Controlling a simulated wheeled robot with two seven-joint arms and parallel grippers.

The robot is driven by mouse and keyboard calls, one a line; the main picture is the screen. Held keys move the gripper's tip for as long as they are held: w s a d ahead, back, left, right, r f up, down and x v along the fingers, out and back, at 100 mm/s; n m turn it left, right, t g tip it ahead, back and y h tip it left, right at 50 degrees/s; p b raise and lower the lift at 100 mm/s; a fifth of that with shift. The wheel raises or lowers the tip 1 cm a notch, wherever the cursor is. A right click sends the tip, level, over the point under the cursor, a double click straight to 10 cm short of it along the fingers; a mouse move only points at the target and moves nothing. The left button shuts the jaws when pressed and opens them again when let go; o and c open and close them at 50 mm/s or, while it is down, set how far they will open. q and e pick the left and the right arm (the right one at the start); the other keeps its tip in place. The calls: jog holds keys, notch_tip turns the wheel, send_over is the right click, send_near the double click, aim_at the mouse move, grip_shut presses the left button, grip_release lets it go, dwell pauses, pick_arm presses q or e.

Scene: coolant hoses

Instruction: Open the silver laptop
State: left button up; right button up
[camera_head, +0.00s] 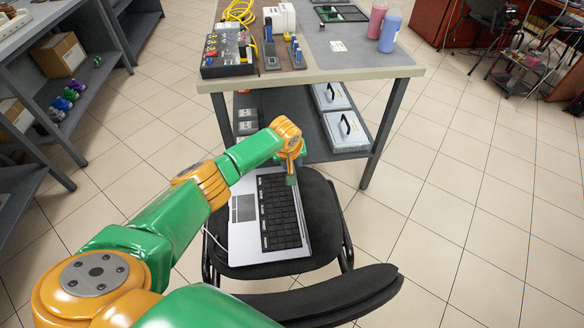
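The silver laptop (243,236) lies on a black chair seat (325,215), turned sideways. Its black keyboard (281,212) and its touchpad are exposed. I cannot make out a screen; its right side meets the dark seat, and my arm covers its upper left part. My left gripper (291,178) reaches in from the left and points down over the top end of the keyboard. I cannot tell whether it touches the laptop or whether its fingers are apart. My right gripper is not in view.
A grey worktable (350,60) with tools, bottles and yellow hose stands behind the chair; silver cases (346,131) sit on its lower shelf. The chair's backrest (335,296) is on the near side. Shelving (110,40) stands at left.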

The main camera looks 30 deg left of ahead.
pick_arm(q)
jog(key=shift+w+f, duration=0.15)
jog(key=shift+f, duration=0.3)
jog(key=shift+r, duration=0.1)
jog(key=shift+a, duration=0.1)
grip_shut()
dwell(1.0)
